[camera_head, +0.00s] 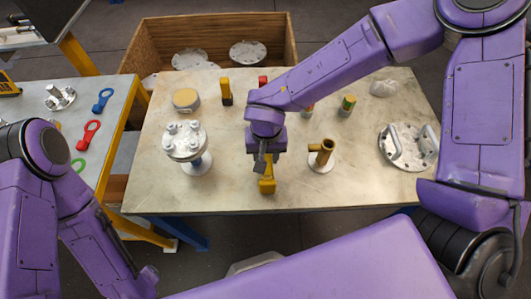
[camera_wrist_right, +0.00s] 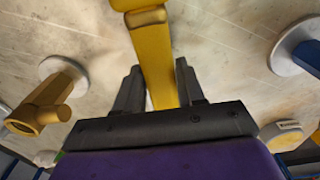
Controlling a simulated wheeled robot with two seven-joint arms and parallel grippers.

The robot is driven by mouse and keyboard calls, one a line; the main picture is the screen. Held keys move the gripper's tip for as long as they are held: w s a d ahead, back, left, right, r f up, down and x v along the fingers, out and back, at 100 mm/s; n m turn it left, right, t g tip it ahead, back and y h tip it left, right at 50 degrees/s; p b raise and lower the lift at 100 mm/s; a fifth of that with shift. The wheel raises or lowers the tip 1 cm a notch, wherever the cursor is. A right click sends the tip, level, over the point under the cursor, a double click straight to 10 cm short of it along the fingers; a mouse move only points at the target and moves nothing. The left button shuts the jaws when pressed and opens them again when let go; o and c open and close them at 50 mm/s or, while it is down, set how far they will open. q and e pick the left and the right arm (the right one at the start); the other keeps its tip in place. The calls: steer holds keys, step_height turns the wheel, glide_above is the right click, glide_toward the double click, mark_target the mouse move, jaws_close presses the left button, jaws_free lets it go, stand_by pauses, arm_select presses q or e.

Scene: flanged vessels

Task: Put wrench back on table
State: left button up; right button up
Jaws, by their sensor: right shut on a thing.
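The yellow wrench (camera_head: 267,186) is in my right gripper (camera_head: 260,160), above the front middle of the table (camera_head: 225,199). In the right wrist view the wrench (camera_wrist_right: 153,55) runs between the two dark fingers of my right gripper (camera_wrist_right: 157,85), which are shut on it. Its upper end reaches past the top of that view. I cannot tell whether the wrench touches the table. My left arm shows at the lower left of the head view, but its gripper is out of the picture.
A flanged vessel with bolts (camera_head: 185,142) stands left of the wrench. A brass pipe piece on a flange (camera_head: 321,154) stands to its right. A handled flange (camera_head: 408,147) lies farther right. A side table (camera_head: 100,85) holds blue, red and green wrenches. The table's front edge is close.

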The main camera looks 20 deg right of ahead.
steer(key=shift+s, duration=0.1)
steer(key=shift+f, duration=0.35)
steer(key=o, duration=1.7)
step_height(320, 180, up, 7)
steer(key=p, duration=0.9)
steer(key=shift+r+p, duration=0.1)
steer(key=shift+p, duration=0.2)
